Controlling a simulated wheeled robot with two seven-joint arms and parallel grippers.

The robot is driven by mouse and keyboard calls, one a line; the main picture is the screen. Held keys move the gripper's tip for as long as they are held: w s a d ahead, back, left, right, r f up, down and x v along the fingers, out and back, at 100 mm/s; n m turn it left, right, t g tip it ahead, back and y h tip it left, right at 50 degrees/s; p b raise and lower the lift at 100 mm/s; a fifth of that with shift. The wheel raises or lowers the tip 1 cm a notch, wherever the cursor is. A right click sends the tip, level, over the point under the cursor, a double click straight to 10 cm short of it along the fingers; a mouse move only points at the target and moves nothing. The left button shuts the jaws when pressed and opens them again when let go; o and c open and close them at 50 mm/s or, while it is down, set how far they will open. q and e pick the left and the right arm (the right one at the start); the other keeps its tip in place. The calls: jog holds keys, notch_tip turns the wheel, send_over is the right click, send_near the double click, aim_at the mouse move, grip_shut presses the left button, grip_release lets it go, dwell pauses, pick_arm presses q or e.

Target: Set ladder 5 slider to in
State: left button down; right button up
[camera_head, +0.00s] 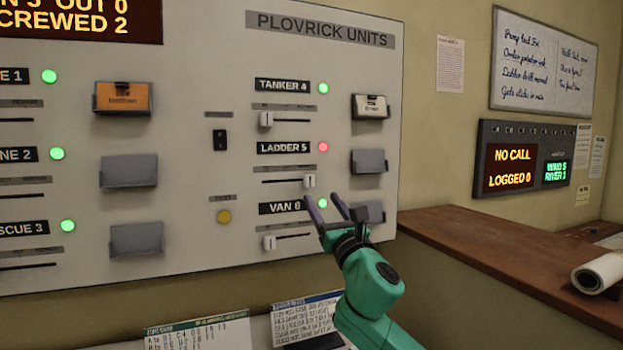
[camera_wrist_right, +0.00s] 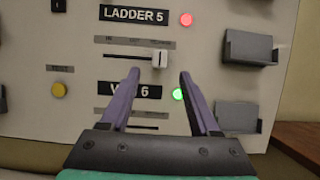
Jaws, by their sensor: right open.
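The ladder 5 slider (camera_head: 309,181) is a white knob at the right end of its dark slot, under the LADDER 5 label (camera_head: 284,147). A red light (camera_head: 323,147) glows beside that label. In the right wrist view the slider knob (camera_wrist_right: 160,59) shows just beyond and between my fingertips. My right gripper (camera_head: 328,203) is open and empty, just below and to the right of the knob, in front of the VAN 6 row; it also shows in the wrist view (camera_wrist_right: 159,75). Whether a finger touches the panel I cannot tell. My left gripper is not in view.
The tanker 4 slider (camera_head: 266,119) and van 6 slider (camera_head: 269,243) sit at the left of their slots, with green lights. Grey card holders (camera_head: 369,161) stick out right of the rows. A yellow button (camera_head: 223,216) lies left. A brown counter (camera_head: 480,250) stands right.

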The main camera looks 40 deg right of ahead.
aim_at(310, 181)
jog(key=p+x, duration=0.2)
jog(key=x, duration=0.5)
jog(key=shift+w+d+r+p, duration=0.15)
jog(key=shift+w+p, duration=0.05)
jog(key=shift+p, duration=0.2)
jog(key=shift+w, duration=0.45)
grip_shut()
dwell(0.4)
